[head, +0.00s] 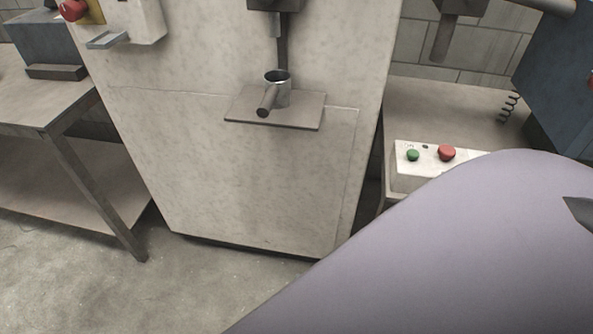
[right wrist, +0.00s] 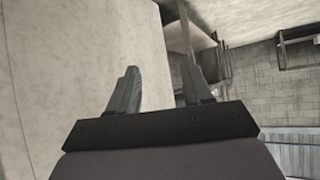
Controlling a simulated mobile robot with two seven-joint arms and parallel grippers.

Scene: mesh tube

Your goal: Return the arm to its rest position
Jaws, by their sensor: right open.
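My right arm (head: 440,245) fills the lower right of the head view as a large pale purple link. My left gripper is not in view.
A pale machine (head: 230,170) stands ahead with a small shelf (head: 300,117) holding a metal tube piece (head: 278,92). A control box (head: 425,165) with green and red buttons sits by my arm. A table (head: 40,120) stands left. The floor (head: 90,295) at lower left is clear.

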